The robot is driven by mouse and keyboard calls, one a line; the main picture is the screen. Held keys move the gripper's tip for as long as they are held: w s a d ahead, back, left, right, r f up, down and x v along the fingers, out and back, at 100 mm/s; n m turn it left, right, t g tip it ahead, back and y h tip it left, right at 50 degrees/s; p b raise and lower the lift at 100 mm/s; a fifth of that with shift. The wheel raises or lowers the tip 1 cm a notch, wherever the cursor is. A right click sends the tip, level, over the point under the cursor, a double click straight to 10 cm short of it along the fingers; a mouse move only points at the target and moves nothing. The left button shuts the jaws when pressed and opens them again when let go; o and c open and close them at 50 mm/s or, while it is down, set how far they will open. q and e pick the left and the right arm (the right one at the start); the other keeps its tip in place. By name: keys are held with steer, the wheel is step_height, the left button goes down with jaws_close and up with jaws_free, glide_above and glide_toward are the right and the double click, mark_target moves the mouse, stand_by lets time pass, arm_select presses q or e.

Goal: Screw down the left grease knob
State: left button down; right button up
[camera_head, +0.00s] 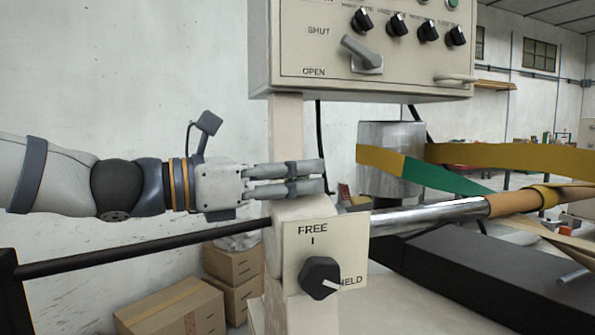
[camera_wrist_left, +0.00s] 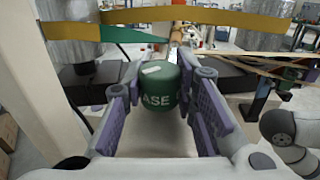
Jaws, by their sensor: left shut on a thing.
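The left grease knob (camera_wrist_left: 158,88) is a dark green cylinder with a pale mark on top and the letters "ASE" showing on its side. It sits between the purple-padded fingers of my left gripper (camera_wrist_left: 163,98) in the left wrist view. The fingers are shut on its two sides. In the head view my left gripper (camera_head: 322,177) reaches in from the left, level, just above the cream housing (camera_head: 290,208). The knob is hidden there behind the fingers. My right gripper is not in view.
A control box (camera_head: 355,60) with knobs and a SHUT/OPEN lever (camera_head: 361,52) hangs above my gripper. A FREE/HELD plate (camera_head: 330,250) with a black knob (camera_head: 319,278) stands below. A steel shaft (camera_head: 430,215) and yellow-green belt (camera_head: 440,172) lie to the right.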

arm_select(q)
steer(key=shift+r+m+g+h+p, duration=0.35)
steer(key=shift+m+g+p, duration=0.15)
steer(key=shift+g, duration=0.2)
steer(key=shift+f+m+g, duration=0.2)
steer(key=shift+m+g, duration=0.2)
steer(key=shift+g, duration=0.2)
steer(key=shift+w+f+m+g+h, duration=0.2)
steer(key=shift+m+g+h, duration=0.1)
steer(key=shift+g, duration=0.2)
steer(key=shift+f+m+g+b, duration=0.2)
steer(key=shift+m+g+b, duration=0.2)
steer(key=shift+m+g, duration=0.5)
steer(key=m+g+b, duration=0.1)
steer(key=g, duration=0.1)
steer(key=shift+s+g, duration=0.1)
steer(key=shift+g, duration=0.2)
steer(key=shift+r+m+g, duration=0.2)
steer(key=shift+m+g, duration=0.2)
steer(key=shift+g, duration=0.2)
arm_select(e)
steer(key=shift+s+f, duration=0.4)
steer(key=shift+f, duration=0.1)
arm_select(q)
steer(key=shift+s, duration=0.1)
steer(key=shift+r, duration=0.1)
